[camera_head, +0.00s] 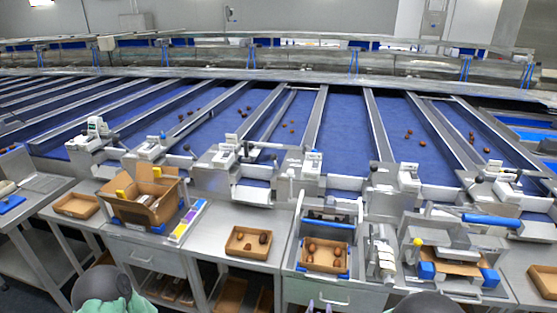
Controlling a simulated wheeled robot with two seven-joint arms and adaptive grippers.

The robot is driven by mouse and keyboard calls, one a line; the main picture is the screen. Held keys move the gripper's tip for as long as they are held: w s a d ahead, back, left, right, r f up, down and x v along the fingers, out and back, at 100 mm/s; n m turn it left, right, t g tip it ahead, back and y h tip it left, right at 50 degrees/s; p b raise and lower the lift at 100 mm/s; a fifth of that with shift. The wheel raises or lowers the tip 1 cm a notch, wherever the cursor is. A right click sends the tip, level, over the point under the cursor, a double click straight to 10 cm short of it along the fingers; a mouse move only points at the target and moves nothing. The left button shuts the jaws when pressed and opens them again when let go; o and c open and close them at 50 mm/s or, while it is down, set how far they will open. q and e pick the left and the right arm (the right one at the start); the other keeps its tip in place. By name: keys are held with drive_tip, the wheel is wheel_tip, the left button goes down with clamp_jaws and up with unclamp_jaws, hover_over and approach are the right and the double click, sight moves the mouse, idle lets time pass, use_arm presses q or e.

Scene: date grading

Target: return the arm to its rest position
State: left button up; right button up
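Parts of my own arms show at the bottom edge as dark rounded shapes, one at lower left with pale green beside it and one right of the middle. No gripper fingers can be made out there, so whether either gripper holds anything is hidden. A small cardboard tray (236,247) with a few dates stands on the metal bench. Another tray with several dates (312,256) sits to its right in a blue-cornered holder.
An open cardboard box (151,204) stands at left on the bench, beside a strip of coloured packs (188,221). At right are a metal machine with a blue roller (490,218) and an empty tray (544,279). Blue belts (343,128) with scattered dates run behind.

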drive_tip(key=s+a+f+m+g+y, duration=0.15)
drive_tip(key=f+m+g, duration=0.25)
drive_tip(key=f, duration=0.4)
drive_tip(key=s+a+f+m+g+y, duration=0.1)
drive_tip(key=s+f+m+g+y, duration=0.2)
drive_tip(key=f, duration=0.5)
drive_tip(key=s+a+f+m+g+y, duration=0.1)
drive_tip(key=s+f+m+g, duration=0.2)
drive_tip(key=s+f+m, duration=0.1)
drive_tip(key=s+f+m+g+y, duration=0.2)
drive_tip(key=s+f+m+g, duration=0.2)
drive_tip(key=s+m, duration=0.2)
drive_tip(key=s, duration=0.2)
drive_tip(key=shift+s+a+f, duration=0.3)
drive_tip(key=shift+s+a, duration=0.05)
drive_tip(key=shift+a, duration=0.05)
